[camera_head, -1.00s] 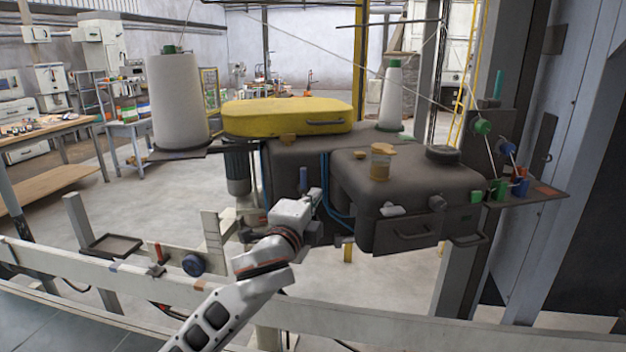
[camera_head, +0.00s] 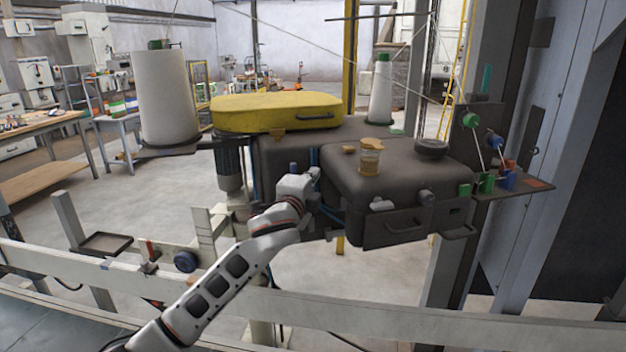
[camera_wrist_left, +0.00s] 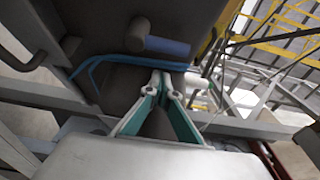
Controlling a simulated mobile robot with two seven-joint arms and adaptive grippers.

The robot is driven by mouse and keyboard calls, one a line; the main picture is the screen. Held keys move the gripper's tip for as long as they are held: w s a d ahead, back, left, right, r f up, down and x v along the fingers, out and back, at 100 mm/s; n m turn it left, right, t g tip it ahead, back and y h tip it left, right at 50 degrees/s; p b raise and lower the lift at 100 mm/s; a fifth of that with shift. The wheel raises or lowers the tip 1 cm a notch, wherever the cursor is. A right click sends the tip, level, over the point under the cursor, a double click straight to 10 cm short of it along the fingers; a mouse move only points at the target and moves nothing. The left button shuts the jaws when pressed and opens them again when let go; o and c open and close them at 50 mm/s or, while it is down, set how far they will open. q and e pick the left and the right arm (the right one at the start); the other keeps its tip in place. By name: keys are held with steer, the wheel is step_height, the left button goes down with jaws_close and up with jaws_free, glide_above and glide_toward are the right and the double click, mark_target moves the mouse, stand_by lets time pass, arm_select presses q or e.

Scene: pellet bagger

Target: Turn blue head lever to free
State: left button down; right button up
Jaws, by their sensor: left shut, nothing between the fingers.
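The blue lever (camera_wrist_left: 168,47) is a short blue cylinder on a grey round end, set against the dark machine head, in the left wrist view.
Blue tubes (camera_wrist_left: 95,66) run close to my fingers. A yellow cover (camera_head: 275,113) and a large white thread cone (camera_head: 168,95) stand behind. A pale rail (camera_head: 400,325) crosses in front, below my arm. Coloured thread guides (camera_head: 488,182) are at the right.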

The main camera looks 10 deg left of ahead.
arm_select(q)
steer(key=a, duration=0.1)
steer(key=s+a, duration=0.1)
steer(key=a, duration=0.1)
steer(key=shift+p, duration=0.3)
arm_select(e)
steer(key=shift+s+d+f, duration=0.2)
steer(key=shift+s+d, duration=0.05)
steer(key=shift+d, duration=0.1)
arm_select(q)
steer(key=shift+a, duration=0.1)
arm_select(e)
steer(key=shift+f, duration=0.15)
